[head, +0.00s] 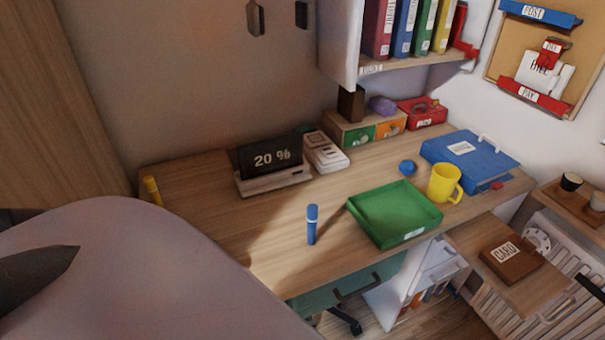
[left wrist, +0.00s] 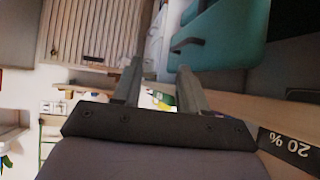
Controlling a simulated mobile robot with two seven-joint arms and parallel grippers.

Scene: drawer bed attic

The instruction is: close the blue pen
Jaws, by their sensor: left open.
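The blue pen (head: 311,228) stands upright on the desk, left of the green tray and near the front edge. Its upper part looks slightly wider than its body; at this size I cannot tell whether that is a cap. My left gripper (left wrist: 161,72) shows in the left wrist view with its two fingers apart. I see nothing held between them; small coloured things show in the background behind. I cannot clearly make out the blue pen in the left wrist view. My right gripper is not in view.
The green tray (head: 394,216), yellow mug (head: 444,183), small round blue object (head: 407,167) and blue binder (head: 470,158) occupy the right side. A "20 %" display (head: 270,158) stands at the back. A yellow pen (head: 152,191) stands left. The desk around the blue pen is clear.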

